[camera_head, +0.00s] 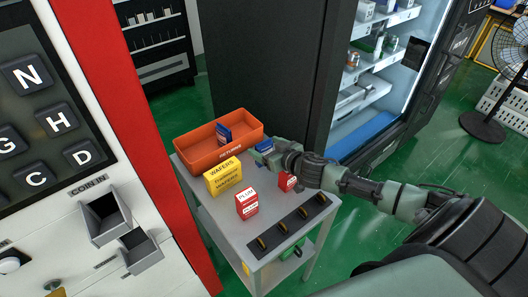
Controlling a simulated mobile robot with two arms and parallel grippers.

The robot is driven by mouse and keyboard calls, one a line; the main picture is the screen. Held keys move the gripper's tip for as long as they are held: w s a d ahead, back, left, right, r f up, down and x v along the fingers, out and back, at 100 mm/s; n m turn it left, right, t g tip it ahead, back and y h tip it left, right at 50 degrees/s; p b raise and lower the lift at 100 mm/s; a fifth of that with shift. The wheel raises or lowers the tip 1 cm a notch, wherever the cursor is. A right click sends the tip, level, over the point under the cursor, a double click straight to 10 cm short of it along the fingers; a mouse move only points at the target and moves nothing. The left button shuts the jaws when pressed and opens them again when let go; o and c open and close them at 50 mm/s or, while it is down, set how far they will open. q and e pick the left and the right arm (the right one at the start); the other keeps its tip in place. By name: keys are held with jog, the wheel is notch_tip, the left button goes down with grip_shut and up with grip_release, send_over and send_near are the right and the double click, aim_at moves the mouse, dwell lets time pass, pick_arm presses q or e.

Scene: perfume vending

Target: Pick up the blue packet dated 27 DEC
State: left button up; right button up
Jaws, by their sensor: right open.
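A blue packet (264,146) stands at the back right of a small grey table, partly hidden by my right gripper (272,157). The right gripper is open and low over the table, right at this packet; I cannot tell whether its fingers are around it or beside it. Another blue packet (223,133) stands tilted inside an orange bin (190,149) at the back of the table. The dates on both blue packets are too small to read. My left gripper is not in view.
A yellow wafers packet (223,176) and a red plum packet (247,204) stand on the table (229,225). Another red packet (287,181) is beside my right gripper. A dark coin strip (289,226) lies along the front edge. A tall dark cabinet (265,65) stands behind.

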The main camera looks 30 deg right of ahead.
jog(key=shift+w+f, duration=0.3)
jog(key=shift+w, duration=0.35)
jog(key=c, duration=1.5)
jog(key=shift+r, duration=0.15)
